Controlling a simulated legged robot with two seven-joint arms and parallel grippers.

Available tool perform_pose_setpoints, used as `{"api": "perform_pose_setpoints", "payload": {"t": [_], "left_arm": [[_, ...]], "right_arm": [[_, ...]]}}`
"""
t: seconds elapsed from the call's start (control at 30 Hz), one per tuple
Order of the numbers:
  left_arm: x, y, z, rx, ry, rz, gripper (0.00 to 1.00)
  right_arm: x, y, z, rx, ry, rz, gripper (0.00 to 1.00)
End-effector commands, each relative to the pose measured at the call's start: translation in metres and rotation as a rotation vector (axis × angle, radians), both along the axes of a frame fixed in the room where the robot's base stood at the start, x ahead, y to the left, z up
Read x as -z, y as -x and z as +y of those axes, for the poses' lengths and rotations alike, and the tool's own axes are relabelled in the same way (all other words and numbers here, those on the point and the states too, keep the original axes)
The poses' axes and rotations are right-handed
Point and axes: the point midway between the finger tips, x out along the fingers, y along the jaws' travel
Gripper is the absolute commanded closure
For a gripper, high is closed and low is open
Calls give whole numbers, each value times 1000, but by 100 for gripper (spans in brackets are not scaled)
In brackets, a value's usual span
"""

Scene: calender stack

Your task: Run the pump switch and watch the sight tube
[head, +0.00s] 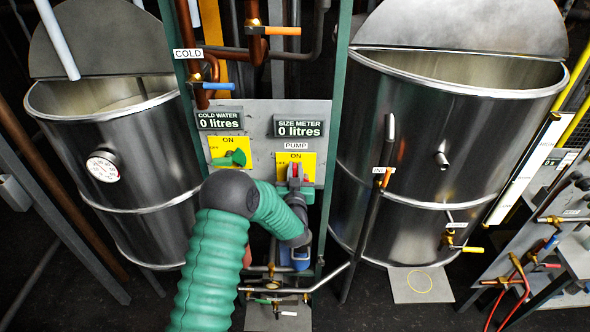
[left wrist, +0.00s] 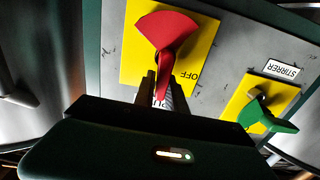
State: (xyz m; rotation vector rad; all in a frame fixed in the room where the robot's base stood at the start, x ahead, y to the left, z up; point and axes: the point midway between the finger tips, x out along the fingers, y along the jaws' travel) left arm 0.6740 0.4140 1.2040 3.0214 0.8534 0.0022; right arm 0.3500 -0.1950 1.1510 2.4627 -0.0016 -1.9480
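The red pump switch (left wrist: 163,32) is on a yellow plate (left wrist: 130,55) under the PUMP label; the plate also shows in the head view (head: 309,160). Its handle points toward the PUMP label, away from OFF; the ON mark is hidden in the wrist view. My left gripper (left wrist: 160,85) has its fingers on both sides of the narrow handle end, close against it. In the head view my left gripper (head: 296,172) covers most of the switch. The sight tube (head: 522,172) is a long pale strip by the right tank; no level can be read. My right gripper is not in view.
The size meter (head: 299,128) and cold water meter (head: 219,120) both read 0 litres. A green stirrer switch (left wrist: 262,118) sits beside the pump switch. Steel tanks stand left (head: 140,165) and right (head: 430,140). Pipes and valves lie below the panel.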

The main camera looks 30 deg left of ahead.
Motion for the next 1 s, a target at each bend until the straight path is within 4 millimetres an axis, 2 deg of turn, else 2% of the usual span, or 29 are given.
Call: {"api": "perform_pose_setpoints", "payload": {"t": [0.03,0.1,0.57,0.77,1.0], "left_arm": [[0,0,0,1,0,0,93],[1,0,0,2,1,0,100],[3,0,2,2,25,-13,100],[6,2,4,2,101,-60,100],[10,5,10,1,264,-159,100]], "right_arm": [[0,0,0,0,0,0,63],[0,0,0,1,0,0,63],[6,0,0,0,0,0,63],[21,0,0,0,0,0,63],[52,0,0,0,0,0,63]]}}
